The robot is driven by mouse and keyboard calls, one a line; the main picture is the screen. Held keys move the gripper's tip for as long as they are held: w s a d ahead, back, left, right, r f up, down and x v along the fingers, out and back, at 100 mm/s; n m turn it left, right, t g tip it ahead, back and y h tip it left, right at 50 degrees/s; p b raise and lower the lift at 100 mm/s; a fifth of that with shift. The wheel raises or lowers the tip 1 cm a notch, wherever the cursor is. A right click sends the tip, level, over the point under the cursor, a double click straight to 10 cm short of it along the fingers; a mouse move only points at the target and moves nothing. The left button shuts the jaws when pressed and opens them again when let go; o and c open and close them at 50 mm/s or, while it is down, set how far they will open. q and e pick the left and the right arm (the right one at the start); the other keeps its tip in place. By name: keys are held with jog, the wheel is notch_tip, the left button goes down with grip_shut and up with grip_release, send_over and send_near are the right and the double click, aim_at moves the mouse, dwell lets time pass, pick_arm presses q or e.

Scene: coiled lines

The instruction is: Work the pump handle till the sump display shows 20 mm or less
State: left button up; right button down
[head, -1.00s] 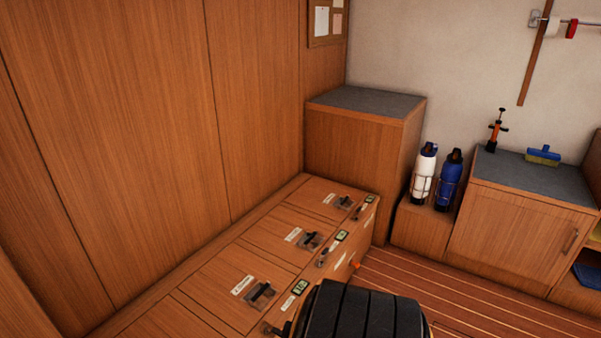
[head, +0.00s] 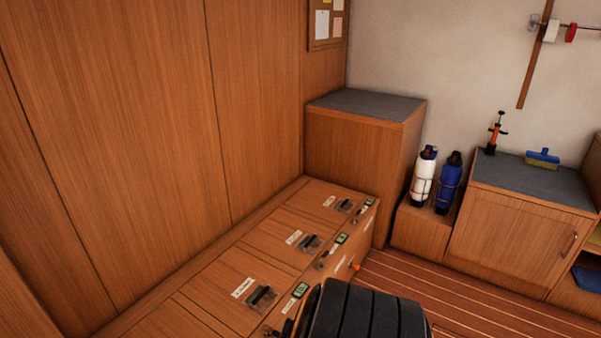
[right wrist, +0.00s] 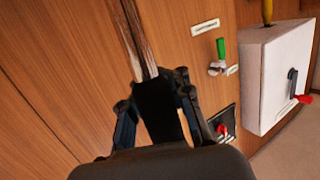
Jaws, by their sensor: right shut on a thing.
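In the right wrist view my right gripper (right wrist: 160,95) is shut on a long bar with brown and pale faces, which looks like the pump handle (right wrist: 138,35). The bar runs up out of the top of that view; its lower end is hidden by the gripper. In the head view, small green displays sit along the front edge of the low lockers: a near one (head: 300,290), a middle one (head: 341,239) and a far one (head: 370,202). Their figures are too small to read, and I cannot tell which is the sump display. My left gripper is not in view.
The right wrist view shows a green lever (right wrist: 221,48), a red knob (right wrist: 222,130) and a white box (right wrist: 275,75) with a red-tipped lever.

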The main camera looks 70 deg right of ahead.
jog(key=shift+s+a+f+g, duration=0.2)
jog(key=shift+a+f, duration=0.2)
jog(key=shift+f, duration=0.15)
jog(key=shift+s+a+f+g, duration=0.1)
jog(key=shift+a+f+g, duration=0.1)
jog(key=shift+a+f, duration=0.25)
jog(key=c, duration=1.4)
grip_release()
jog(key=shift+d+f, duration=0.1)
jog(key=o, duration=0.4)
jog(key=shift+w, duration=0.1)
jog(key=shift+d+r, duration=0.1)
jog(key=shift+r, duration=0.15)
jog(key=shift+r, duration=0.1)
